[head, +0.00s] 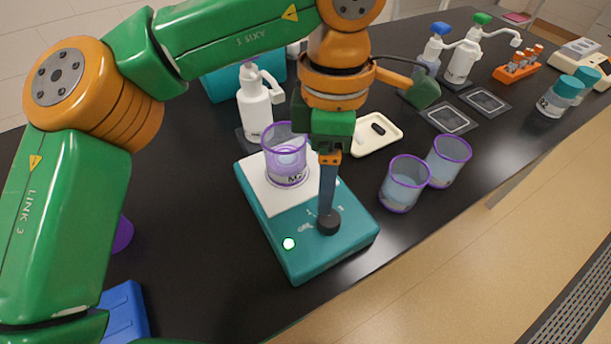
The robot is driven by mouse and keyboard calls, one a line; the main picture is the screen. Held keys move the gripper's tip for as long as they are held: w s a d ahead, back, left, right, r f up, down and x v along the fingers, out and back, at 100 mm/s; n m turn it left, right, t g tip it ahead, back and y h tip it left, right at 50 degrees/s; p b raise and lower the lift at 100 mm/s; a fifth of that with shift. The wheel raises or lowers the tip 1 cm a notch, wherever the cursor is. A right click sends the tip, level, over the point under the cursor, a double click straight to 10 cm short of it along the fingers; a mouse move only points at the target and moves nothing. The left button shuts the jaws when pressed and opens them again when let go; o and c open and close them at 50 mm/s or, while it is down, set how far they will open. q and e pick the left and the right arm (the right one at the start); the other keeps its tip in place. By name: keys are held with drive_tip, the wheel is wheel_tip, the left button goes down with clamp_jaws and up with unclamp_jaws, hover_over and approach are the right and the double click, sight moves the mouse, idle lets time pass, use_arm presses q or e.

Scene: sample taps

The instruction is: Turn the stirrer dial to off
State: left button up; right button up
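The stirrer (345,248) is a teal box with a white top plate (262,190), near the middle of the head view. Its black dial (328,222) is on the front face beside small white markings, including what looks like an off label to its left. A round indicator (288,243) glows pale green. My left gripper (327,208) points down over the dial, its fingertips at the dial. The fingers are seen edge-on, so I cannot tell whether they grip it, and they hide part of the dial. The dial's pointer is not clear. My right gripper is not in view.
A purple-rimmed beaker (285,160) stands on the plate, close to my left gripper. Two more beakers (404,184) (447,160) stand to the right. A white pump bottle (254,108) and cream tray (360,146) are behind. A blue object (124,312) lies at lower left.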

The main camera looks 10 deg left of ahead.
sight(330, 219)
use_arm(q)
drive_tip(key=f, duration=0.2)
drive_tip(key=s+f, duration=0.1)
drive_tip(key=s+d+f, duration=0.1)
drive_tip(key=f, duration=0.1)
drive_tip(key=shift+d+f, duration=0.1)
drive_tip(key=shift+f, duration=0.2)
drive_tip(key=shift+w+a+f, duration=0.2)
drive_tip(key=shift+w+f, duration=0.05)
drive_tip(key=shift+f, duration=0.2)
drive_tip(key=shift+s+d+r, duration=0.1)
drive_tip(key=c, duration=0.5)
clamp_jaws()
